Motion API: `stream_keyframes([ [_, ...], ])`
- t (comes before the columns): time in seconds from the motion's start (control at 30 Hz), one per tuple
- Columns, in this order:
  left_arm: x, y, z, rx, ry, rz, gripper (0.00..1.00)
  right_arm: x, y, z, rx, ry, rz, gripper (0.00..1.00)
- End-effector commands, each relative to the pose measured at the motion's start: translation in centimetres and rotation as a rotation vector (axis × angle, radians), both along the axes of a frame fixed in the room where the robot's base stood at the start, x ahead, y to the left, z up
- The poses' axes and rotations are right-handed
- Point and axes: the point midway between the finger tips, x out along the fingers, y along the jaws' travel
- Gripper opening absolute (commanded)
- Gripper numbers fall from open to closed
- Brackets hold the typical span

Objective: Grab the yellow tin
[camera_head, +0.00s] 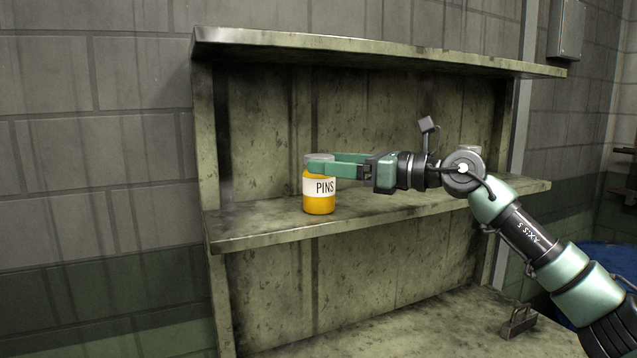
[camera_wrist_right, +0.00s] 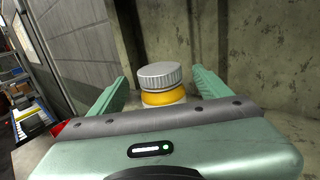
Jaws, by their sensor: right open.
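The yellow tin (camera_head: 319,203) has a white label reading "PINS" and a grey lid. It stands upright on the middle shelf, near the shelf's left end. My right gripper (camera_head: 322,168) reaches in from the right at the height of the tin's upper part. In the right wrist view the tin (camera_wrist_right: 160,97) sits between the two green fingers of the gripper (camera_wrist_right: 158,88), which are open with gaps on both sides of the lid. The tin's lower part is hidden behind the gripper body there. My left gripper is not in view.
The middle shelf (camera_head: 270,228) is otherwise bare, with an upper board (camera_head: 370,52) above it and a side panel (camera_head: 207,150) left of the tin. A padlock-like metal object (camera_head: 518,322) sits on the lower shelf at right.

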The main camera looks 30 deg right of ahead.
Motion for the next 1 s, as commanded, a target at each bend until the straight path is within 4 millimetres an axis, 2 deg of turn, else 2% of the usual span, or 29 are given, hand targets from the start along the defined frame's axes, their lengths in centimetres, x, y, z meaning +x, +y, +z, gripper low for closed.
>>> stream_keyframes([
  [0.03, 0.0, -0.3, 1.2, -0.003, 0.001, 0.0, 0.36, 0.7, 0.6, 0.7, 0.001, 0.001, 0.003, 0.78],
  [0.2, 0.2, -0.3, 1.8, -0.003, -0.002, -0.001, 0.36, 2.4, 1.8, 0.4, 0.001, -0.001, 0.002, 0.78],
  [0.47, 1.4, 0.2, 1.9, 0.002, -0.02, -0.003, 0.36, 2.7, 1.9, 0.1, -0.001, -0.001, 0.0, 0.78],
  [0.57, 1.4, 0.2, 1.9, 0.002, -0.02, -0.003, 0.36, 2.7, 1.9, 0.1, -0.001, -0.001, 0.0, 0.56],
  [0.77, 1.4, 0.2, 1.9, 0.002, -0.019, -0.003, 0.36, 2.7, 1.9, 0.1, 0.0, 0.0, 0.0, 0.0],
  [1.0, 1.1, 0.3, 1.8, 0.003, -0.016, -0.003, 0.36, 2.7, 1.9, 0.2, 0.001, -0.002, 0.0, 0.0],
])
